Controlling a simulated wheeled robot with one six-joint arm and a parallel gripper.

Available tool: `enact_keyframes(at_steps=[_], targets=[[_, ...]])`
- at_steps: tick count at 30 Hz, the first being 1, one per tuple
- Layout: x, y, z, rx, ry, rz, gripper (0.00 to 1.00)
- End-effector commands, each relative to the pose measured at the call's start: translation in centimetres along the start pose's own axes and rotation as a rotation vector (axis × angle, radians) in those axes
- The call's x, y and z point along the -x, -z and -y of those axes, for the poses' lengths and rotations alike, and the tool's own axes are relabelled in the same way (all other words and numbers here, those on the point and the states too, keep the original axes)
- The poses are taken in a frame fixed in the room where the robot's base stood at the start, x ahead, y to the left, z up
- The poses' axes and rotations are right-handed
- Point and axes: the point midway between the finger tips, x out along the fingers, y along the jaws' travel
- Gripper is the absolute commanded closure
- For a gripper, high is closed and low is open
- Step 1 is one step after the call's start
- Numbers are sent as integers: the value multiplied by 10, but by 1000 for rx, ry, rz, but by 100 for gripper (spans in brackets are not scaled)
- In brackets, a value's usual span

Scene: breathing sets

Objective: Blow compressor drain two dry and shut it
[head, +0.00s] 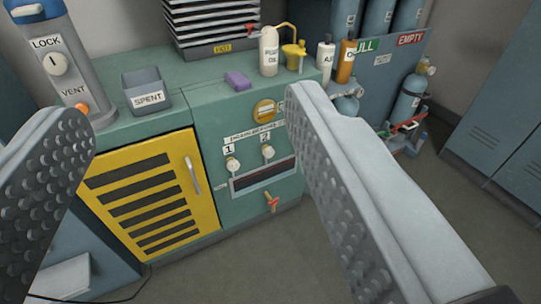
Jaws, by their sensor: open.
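The teal compressor cabinet (215,110) stands ahead, with a drain label (253,133) on its front. Drain two (267,152) is a small pale knob under the number 2. Drain one (232,164) is a like knob to its left under the number 1. A dark slot (264,177) with a pale frame lies below both. Whether either drain is open or wet is too small to tell. My gripper (190,120) is open and empty, its studded fingers wide apart at both sides and clear of the drains. The right finger hides some of the front right of drain two.
A yellow louvred door (152,194) is left of the drains, a red-handled valve (271,202) below them. On top stand a spent bin (147,94), a purple block (238,81) and bottles (269,52). Gas cylinders (411,97) stand at right. The floor in front is bare.

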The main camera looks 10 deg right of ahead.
Motion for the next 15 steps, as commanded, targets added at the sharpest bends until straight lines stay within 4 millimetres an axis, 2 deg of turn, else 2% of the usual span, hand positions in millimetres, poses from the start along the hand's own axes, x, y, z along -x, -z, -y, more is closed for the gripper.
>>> enact_keyframes(at_steps=[8,11,15], targets=[[-6,-1,-1,2,-4,1,38],[-22,-2,-5,8,-15,1,38],[-58,-8,-14,26,-37,-1,38]])
